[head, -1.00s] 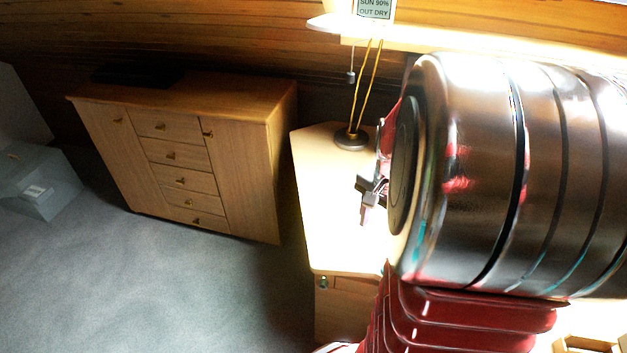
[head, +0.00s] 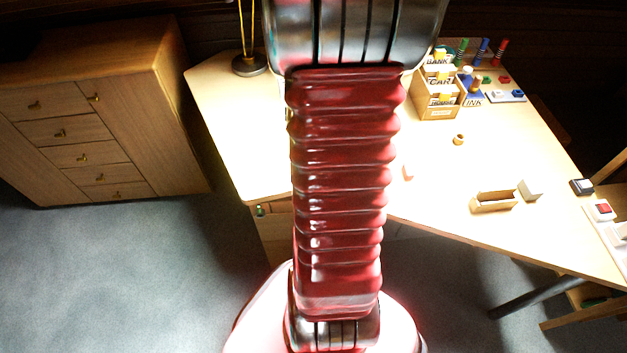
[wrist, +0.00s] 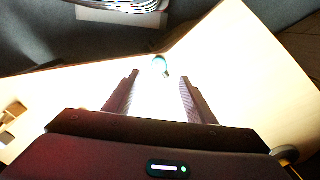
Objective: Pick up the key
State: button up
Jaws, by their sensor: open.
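A small teal ring-shaped item (wrist: 160,66), which looks like the key, lies on the pale desk (wrist: 245,70) near its inner corner in the wrist view. Its details are washed out by glare. My gripper (wrist: 158,78) is open and empty, with its two dark fingers apart above the desk. The teal item shows beyond the fingertips, about midway between them; it is not between the fingers. In the head view my arm covers that part of the desk and hides both gripper and teal item.
In the head view, a wooden card box (head: 436,100), a small open wooden tray (head: 493,201), a pink piece (head: 408,171) and a small ring-shaped item (head: 458,139) stand on the desk. A lamp base (head: 249,65) is at back left. A drawer cabinet (head: 95,120) stands left.

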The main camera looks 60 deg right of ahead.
jog(key=shift+f, duration=2.5)
jog(key=shift+f, duration=0.1)
jog(key=shift+d+f, duration=0.15)
jog(key=shift+f, duration=2.35)
jog(key=shift+c, duration=0.4)
jog(key=c, duration=1)
